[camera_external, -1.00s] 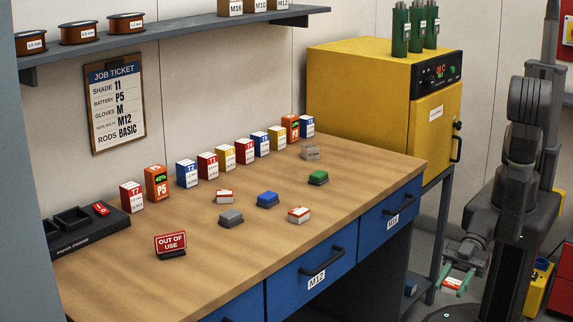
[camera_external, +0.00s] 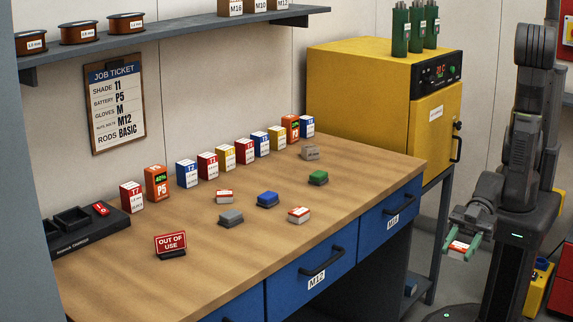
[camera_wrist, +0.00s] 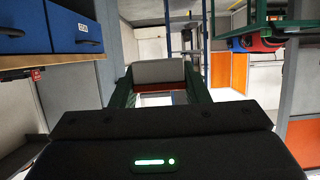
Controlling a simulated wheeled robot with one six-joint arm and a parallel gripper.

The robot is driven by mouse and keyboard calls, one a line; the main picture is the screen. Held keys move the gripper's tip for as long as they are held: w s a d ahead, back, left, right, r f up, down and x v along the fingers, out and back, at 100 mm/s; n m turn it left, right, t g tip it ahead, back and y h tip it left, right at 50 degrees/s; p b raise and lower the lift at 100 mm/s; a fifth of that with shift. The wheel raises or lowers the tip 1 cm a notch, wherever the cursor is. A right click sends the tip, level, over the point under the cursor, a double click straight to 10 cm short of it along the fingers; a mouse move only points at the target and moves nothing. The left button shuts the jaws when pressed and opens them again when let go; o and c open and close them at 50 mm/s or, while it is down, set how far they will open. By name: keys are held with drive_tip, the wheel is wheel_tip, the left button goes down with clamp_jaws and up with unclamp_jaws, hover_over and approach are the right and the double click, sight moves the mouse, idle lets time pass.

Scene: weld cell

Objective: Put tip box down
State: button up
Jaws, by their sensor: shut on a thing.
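My gripper (camera_external: 461,245) has green fingers and is shut on a small white and red tip box (camera_external: 459,248). It holds the box in the air to the right of the bench, in front of the yellow oven's stand. In the wrist view the tip box (camera_wrist: 160,73) sits between the green fingers (camera_wrist: 160,88), its pale face towards the camera. Two similar red and white boxes lie on the wooden bench top (camera_external: 345,190): one behind (camera_external: 224,197) and one nearer the front (camera_external: 299,215).
Grey (camera_external: 231,218), blue (camera_external: 267,200) and green (camera_external: 318,178) blocks lie on the bench. A row of labelled boxes stands along the back. An out-of-use sign (camera_external: 171,244) and a charger (camera_external: 75,225) are at left. The bench's front middle is bare. The yellow oven (camera_external: 365,85) stands beyond its right end.

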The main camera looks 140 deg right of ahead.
sight(459, 246)
wheel_tip(459, 246, up, 18)
drive_tip(key=w+d+r+m+g+h+p, duration=0.15)
drive_tip(key=w+d+m+h, duration=0.3)
drive_tip(key=d, duration=0.75)
drive_tip(key=w+d+r+m+g+h+p, duration=0.15)
drive_tip(key=w+d+m+h, duration=0.35)
drive_tip(key=d, duration=0.8)
drive_tip(key=s+d+f+m+g+h+p, duration=0.1)
drive_tip(key=s+d+m+g, duration=0.2)
drive_tip(key=d, duration=0.9)
drive_tip(key=s+d+f+m+g+h+p, duration=0.1)
drive_tip(key=s+d+m+g+h, duration=0.2)
drive_tip(key=d, duration=1)
drive_tip(key=s+d+f+m+g+p, duration=0.15)
drive_tip(key=s+d+g, duration=0.25)
drive_tip(key=d, duration=0.8)
drive_tip(key=shift+m+g, duration=0.3)
drive_tip(key=shift+m, duration=0.2)
drive_tip(key=f, duration=1.1)
drive_tip(key=shift+s+d+f, duration=0.1)
drive_tip(key=shift+s+d, duration=0.05)
drive_tip(key=shift+d, duration=0.2)
drive_tip(key=shift+f+p, duration=0.3)
drive_tip(key=shift+f, duration=1.85)
drive_tip(key=shift+s, duration=0.1)
